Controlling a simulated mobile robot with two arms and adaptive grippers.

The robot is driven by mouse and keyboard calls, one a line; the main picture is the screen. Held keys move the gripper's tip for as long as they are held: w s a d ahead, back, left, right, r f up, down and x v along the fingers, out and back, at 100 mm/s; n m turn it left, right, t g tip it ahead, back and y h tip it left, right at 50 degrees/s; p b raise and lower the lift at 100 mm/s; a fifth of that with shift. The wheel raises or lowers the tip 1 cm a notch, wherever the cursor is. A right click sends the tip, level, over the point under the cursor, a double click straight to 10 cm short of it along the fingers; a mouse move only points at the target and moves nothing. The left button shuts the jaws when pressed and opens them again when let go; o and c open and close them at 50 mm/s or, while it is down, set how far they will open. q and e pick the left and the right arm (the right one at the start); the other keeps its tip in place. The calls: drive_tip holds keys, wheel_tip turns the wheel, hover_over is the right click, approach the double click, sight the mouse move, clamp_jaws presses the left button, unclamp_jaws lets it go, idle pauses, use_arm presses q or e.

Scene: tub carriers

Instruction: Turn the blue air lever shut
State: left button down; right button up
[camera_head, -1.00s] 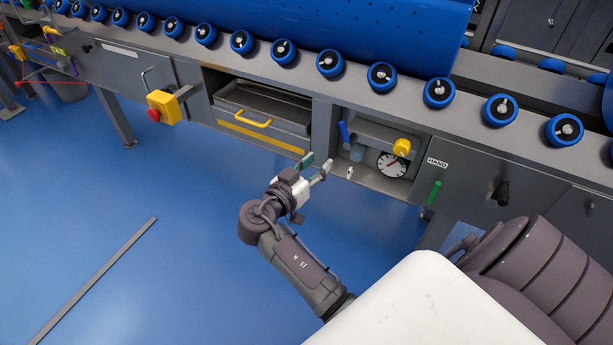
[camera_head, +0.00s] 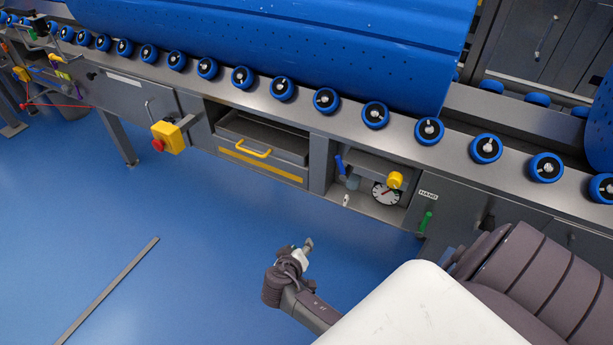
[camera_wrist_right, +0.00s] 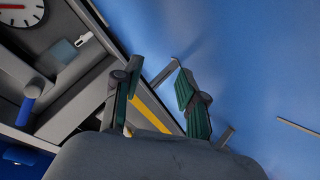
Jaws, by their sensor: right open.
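The blue air lever (camera_head: 340,166) sits at the left side of an open bay under the roller conveyor. It stands nearly upright there, its top leaning slightly left. In the right wrist view the blue lever (camera_wrist_right: 26,111) shows at the left, on a grey stem. My right gripper (camera_head: 308,245) is open and empty, in front of and below the bay, apart from the lever. In the wrist view its green-padded fingers (camera_wrist_right: 156,78) are spread, with blue floor between them. My left gripper is not in view.
The bay also holds a yellow knob (camera_head: 395,180), a dial gauge (camera_head: 386,194) and a small white tag (camera_head: 346,200). A drawer with a yellow handle (camera_head: 252,150) is to the left. A green handle (camera_head: 425,222) is to the right. The blue floor (camera_head: 200,260) is clear.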

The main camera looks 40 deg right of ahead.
drive_tip(key=s+a+f+n+g+y+p, duration=0.1)
drive_tip(key=s+a+f+n+y+p, duration=0.2)
drive_tip(key=s+f, duration=0.4)
drive_tip(key=shift+s+a+f+g+p, duration=0.25)
drive_tip(key=shift+s+f+g+p, duration=0.05)
drive_tip(key=shift+f+p, duration=0.1)
